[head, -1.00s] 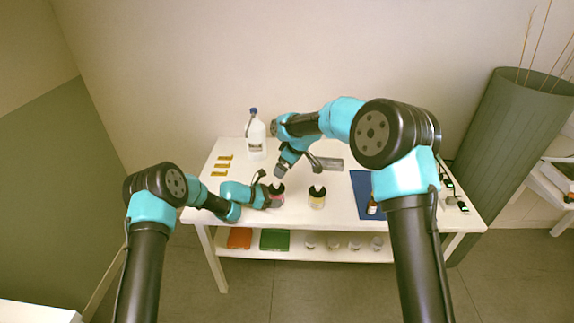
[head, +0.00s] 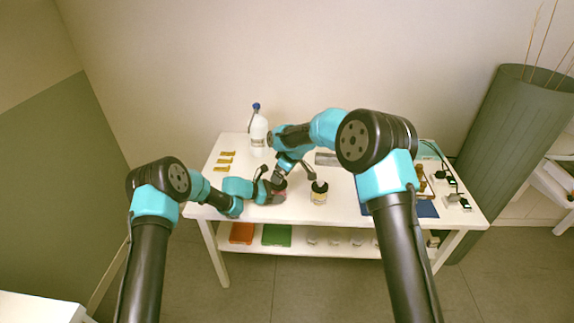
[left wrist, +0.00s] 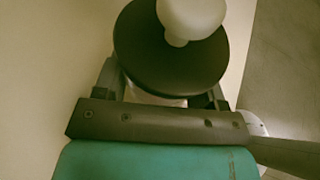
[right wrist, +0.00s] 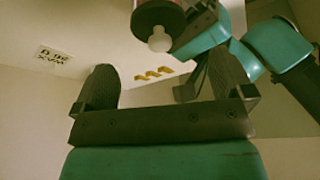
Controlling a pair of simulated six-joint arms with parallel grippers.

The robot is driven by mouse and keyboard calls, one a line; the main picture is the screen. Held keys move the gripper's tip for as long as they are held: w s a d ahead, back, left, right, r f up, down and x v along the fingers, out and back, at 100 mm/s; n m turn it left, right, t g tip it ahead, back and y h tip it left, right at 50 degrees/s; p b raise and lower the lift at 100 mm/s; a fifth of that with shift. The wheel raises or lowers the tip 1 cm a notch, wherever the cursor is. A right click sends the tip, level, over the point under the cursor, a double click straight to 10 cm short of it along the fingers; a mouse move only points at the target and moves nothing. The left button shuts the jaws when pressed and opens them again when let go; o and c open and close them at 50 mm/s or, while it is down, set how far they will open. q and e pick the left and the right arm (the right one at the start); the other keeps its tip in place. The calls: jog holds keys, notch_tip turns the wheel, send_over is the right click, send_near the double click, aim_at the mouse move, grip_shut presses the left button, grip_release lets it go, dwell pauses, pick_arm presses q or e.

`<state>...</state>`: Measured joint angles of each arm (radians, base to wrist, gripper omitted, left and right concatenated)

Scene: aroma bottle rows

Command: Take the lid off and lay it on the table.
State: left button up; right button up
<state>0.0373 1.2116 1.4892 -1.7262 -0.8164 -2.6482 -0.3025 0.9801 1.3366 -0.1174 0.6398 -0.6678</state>
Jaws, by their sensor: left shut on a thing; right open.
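My left gripper (head: 277,191) is shut on a pinkish bottle (right wrist: 178,3) near the table's front left. The bottle's round black lid (left wrist: 150,50) carries a white bulb (left wrist: 190,15). In the left wrist view the lid sits on the bottle between the fingers. My right gripper (head: 294,175) is open and empty, just behind and to the right of the held bottle. In the right wrist view the black lid (right wrist: 153,13) and bulb (right wrist: 160,40) show beyond the open fingers, apart from them. The white table (head: 345,205) lies below; whether the bottle touches it is unclear.
A second dark-lidded bottle (head: 319,196) with yellowish contents stands close to the right. Behind are a white jug (head: 258,132) with a blue cap and a grey object (head: 327,159). Yellow strips (head: 225,161) lie left; a blue mat (head: 425,209) lies right.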

jog(key=shift+x, duration=2.7)
jog(key=shift+w, duration=0.1)
jog(key=c, duration=1.1)
jog(key=shift+r, duration=0.6)
jog(key=shift+r, duration=0.35)
jog(key=shift+r, duration=0.2)
jog(key=shift+r, duration=1.95)
